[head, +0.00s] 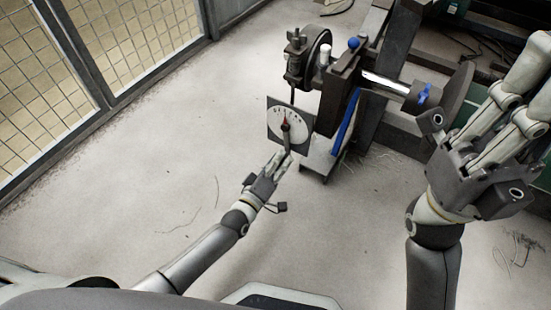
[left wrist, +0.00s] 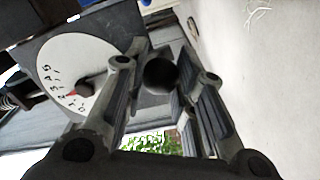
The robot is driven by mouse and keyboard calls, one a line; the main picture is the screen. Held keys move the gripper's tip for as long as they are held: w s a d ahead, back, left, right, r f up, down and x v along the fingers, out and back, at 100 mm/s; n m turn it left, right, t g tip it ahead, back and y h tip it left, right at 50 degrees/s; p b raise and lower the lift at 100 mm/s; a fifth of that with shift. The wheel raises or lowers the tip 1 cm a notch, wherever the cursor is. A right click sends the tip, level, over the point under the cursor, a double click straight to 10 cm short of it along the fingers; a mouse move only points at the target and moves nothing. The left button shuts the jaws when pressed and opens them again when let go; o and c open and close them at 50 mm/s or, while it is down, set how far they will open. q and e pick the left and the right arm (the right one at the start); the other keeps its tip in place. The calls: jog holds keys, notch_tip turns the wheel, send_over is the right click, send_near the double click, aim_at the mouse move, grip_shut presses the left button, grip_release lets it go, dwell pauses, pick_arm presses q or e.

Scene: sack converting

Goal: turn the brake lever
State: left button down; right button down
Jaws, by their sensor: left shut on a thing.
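The brake lever (head: 286,138) is a dark bar with a red pointer in front of a round white dial (head: 276,121) on a dark square plate. My left gripper (head: 281,160) reaches up from below and is shut on the lever's lower end. In the left wrist view the lever's dark round end (left wrist: 160,73) sits between the two fingers, and the dial (left wrist: 65,72) with its red pointer is beside them at left. My right gripper (head: 526,92) is at the right, with its fingers apart and nothing visible between them; its tips are partly cut off.
The machine frame (head: 343,95) stands behind the dial, with a wheel (head: 318,55), a blue ball knob (head: 354,43) and a shiny shaft (head: 385,84). A mesh fence (head: 105,50) runs along the left. The pale floor (head: 150,170) between is clear apart from thin strands.

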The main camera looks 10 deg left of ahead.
pick_arm(q)
jog(key=shift+d, duration=0.2)
dwell(0.3)
jog(key=c, duration=1.2)
grip_release()
jog(key=shift+s, duration=0.15)
jog(key=v, duration=1.2)
